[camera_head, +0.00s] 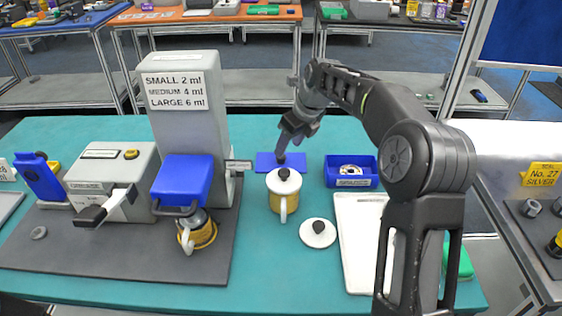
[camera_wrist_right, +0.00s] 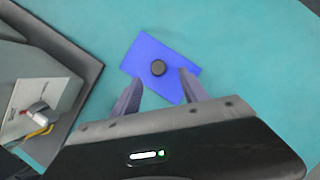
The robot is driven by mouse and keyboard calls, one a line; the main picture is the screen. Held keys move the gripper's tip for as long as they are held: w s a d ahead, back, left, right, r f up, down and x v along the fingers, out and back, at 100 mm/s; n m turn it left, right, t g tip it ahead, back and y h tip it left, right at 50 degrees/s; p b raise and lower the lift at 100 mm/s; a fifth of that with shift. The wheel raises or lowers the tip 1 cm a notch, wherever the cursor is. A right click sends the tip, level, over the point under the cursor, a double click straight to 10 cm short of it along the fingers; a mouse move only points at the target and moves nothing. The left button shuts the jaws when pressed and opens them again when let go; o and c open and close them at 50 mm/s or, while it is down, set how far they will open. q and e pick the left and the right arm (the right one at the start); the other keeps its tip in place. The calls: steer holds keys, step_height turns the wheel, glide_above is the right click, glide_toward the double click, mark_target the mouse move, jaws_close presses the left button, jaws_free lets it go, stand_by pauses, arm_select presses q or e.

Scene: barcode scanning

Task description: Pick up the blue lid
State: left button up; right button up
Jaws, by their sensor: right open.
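The blue lid (camera_head: 265,163) is a flat blue rectangle with a black knob, lying on the teal table behind the white and yellow pot. In the right wrist view the blue lid (camera_wrist_right: 180,61) lies flat, its round black knob beyond and roughly between my fingertips. My right gripper (camera_head: 284,148) reaches down from the right and is over the lid. Its two fingers are apart and empty; the right gripper (camera_wrist_right: 160,80) also shows in the wrist view. I cannot tell the exact height of the fingertips above the lid. My left gripper is not in view.
A white and yellow pot (camera_head: 283,198) stands in front of the lid. A blue bin (camera_head: 350,182) is to its right. A white round lid (camera_head: 318,236) and a white tray (camera_head: 357,235) lie nearer. A grey machine (camera_head: 187,110) stands at left.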

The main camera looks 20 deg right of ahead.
steer(key=shift+w+f, duration=0.1)
steer(key=shift+f, duration=0.05)
steer(key=p+x, duration=0.1)
steer(key=x, duration=0.4)
steer(key=shift+w+a, duration=0.1)
steer(key=shift+a, duration=0.05)
steer(key=shift+c, duration=0.4)
jaws_close()
stand_by(0.6)
